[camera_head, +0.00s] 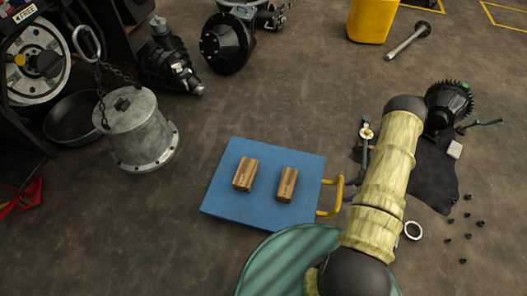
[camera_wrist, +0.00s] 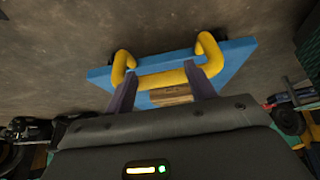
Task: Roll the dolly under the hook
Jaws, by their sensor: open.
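The dolly is a flat blue platform (camera_head: 225,205) with a yellow handle (camera_head: 333,196) on its right side, lying on the floor in the head view. Two wooden blocks, one on the left (camera_head: 246,173) and one on the right (camera_head: 288,183), rest on it. In the wrist view my gripper (camera_wrist: 161,72) is open, its two fingers spread close to the yellow handle (camera_wrist: 165,79). I cannot tell if they touch it. My arm hides most of the gripper in the head view. A metal hook or ring (camera_head: 88,42) with a chain is at the upper left.
A grey metal cylinder (camera_head: 142,135) stands under the chain, left of the dolly. Dark machine parts (camera_head: 228,42) lie behind. A dark cloth (camera_head: 430,180), a gear part (camera_head: 449,104) and several small bolts lie at right. Open floor lies behind the dolly.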

